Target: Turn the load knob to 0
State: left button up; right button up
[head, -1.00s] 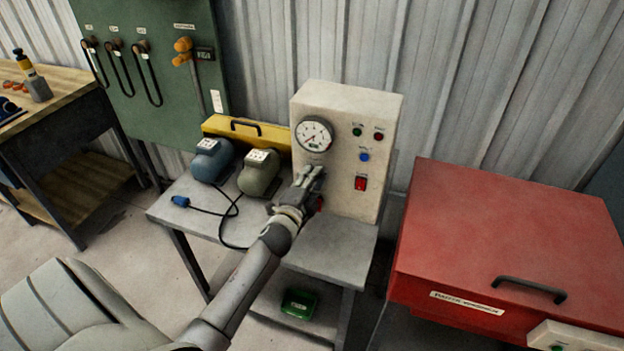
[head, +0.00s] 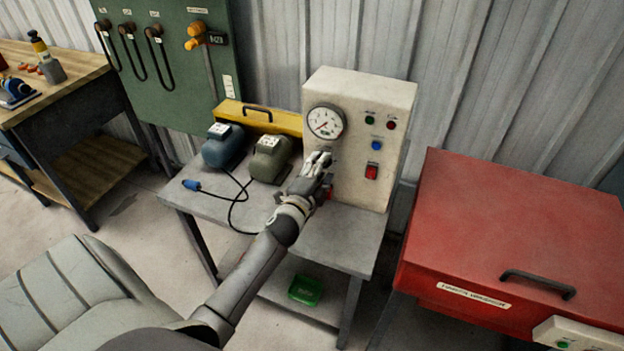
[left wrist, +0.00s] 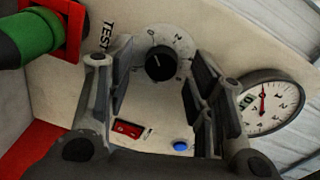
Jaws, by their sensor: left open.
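The load knob (left wrist: 160,64) is a round black knob on a pale numbered dial on the cream test panel (left wrist: 60,105). It lies between my left gripper's fingers in the left wrist view; I cannot tell whether they touch it or which number it points to. In the head view the panel (head: 350,180) stands at the back of a grey table, and my left gripper (head: 318,160) hides the knob. My left gripper (left wrist: 158,68) is open, its two fingers apart on either side of the knob. My right gripper is out of view.
A gauge (head: 325,121), a blue button (head: 376,145) and a red switch (head: 371,172) are on the panel. A blue motor (head: 224,146) and a green-grey motor (head: 270,160) stand left on the grey table (head: 215,207). A red chest (head: 520,220) stands right.

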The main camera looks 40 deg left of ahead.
pick_arm(q)
jog(key=v, duration=1.1)
dwell(0.3)
